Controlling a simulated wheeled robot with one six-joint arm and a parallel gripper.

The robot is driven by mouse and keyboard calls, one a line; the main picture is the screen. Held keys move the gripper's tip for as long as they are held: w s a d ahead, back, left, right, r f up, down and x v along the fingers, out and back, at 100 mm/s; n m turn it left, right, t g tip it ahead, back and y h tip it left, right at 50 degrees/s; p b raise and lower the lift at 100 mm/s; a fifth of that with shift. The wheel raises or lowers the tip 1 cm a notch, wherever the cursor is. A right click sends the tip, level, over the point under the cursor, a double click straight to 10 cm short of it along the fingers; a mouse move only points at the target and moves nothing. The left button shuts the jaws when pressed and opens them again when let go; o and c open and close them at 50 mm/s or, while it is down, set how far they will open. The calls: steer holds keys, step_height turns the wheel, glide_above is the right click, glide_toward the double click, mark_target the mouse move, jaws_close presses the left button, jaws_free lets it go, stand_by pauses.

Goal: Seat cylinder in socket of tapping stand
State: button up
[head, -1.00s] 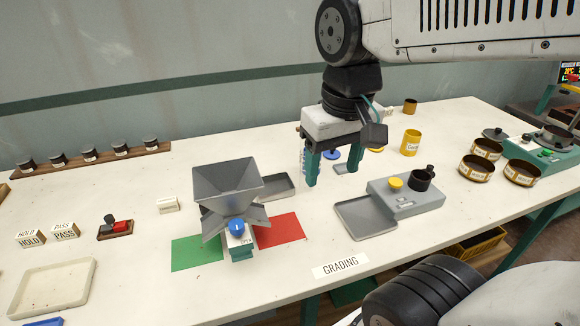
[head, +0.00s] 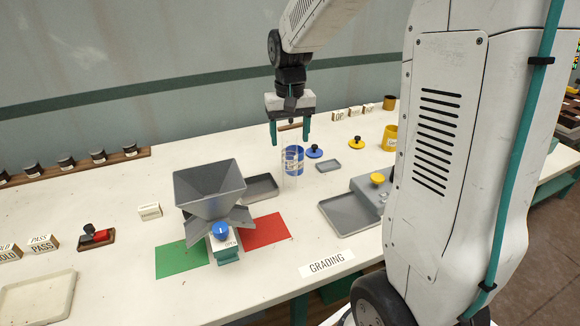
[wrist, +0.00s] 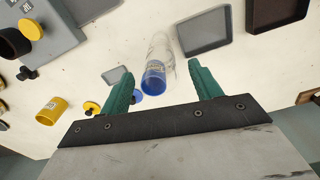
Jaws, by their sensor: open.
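The cylinder (head: 291,165) is clear with a blue band and stands upright on the table in the head view. In the wrist view the cylinder (wrist: 155,76) shows its blue end between the open fingers, with its clear body stretching away. My gripper (head: 290,141) is open and empty, above and behind the cylinder; the wrist view also shows my gripper (wrist: 160,72). The tapping stand (head: 364,189) is a grey box with a yellow knob, partly hidden by my arm. In the wrist view the tapping stand (wrist: 55,25) shows its black socket (wrist: 13,43).
A grey hopper (head: 210,188) stands left of the cylinder, with a grey tray (head: 262,187) between them. Blue (head: 314,152) and yellow (head: 355,142) knobbed discs, a small grey tray (head: 329,166) and a yellow cup (head: 389,138) are right of the cylinder.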

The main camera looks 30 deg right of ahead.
mark_target(290, 148)
step_height(290, 148, down, 5)
steer(key=shift+w+r, duration=0.1)
steer(key=shift+r, duration=0.05)
jaws_close()
